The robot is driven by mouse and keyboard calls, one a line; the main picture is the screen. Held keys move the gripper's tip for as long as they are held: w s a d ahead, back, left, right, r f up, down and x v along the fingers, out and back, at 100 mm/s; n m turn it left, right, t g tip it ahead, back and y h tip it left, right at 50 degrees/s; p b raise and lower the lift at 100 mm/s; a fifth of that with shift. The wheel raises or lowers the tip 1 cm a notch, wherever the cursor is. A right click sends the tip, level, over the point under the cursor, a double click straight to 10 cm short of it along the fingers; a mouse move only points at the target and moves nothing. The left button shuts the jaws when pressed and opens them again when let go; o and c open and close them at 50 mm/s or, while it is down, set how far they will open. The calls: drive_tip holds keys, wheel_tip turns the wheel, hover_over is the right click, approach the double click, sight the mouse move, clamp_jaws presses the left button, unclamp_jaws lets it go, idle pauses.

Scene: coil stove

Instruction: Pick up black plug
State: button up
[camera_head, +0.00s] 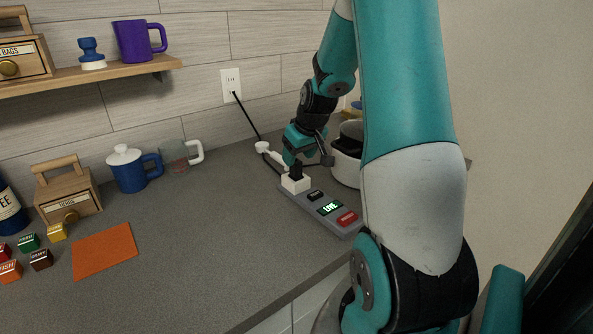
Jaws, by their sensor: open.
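The black plug (295,172) stands upright in the white socket block (296,185) at the far end of a grey power unit (325,207). My gripper (306,159) is open just above and behind the plug, coming down from the upper right. Its fingers are near the plug's top, but I cannot tell whether they touch it or are around it. The plug's far side is partly hidden by the gripper.
The unit has a lit "LIVE" display (330,207) and a red button (347,218). A white pot (346,167) stands close on the right. A black cord runs from the wall outlet (231,84).

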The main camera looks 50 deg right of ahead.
sight(298, 161)
drive_tip(key=p+x, duration=0.1)
drive_tip(key=x, duration=0.4)
drive_tip(key=shift+s+d+f, duration=0.15)
drive_tip(key=shift+c, duration=0.4)
drive_tip(key=c, duration=0.9)
drive_tip(key=shift+c, duration=0.2)
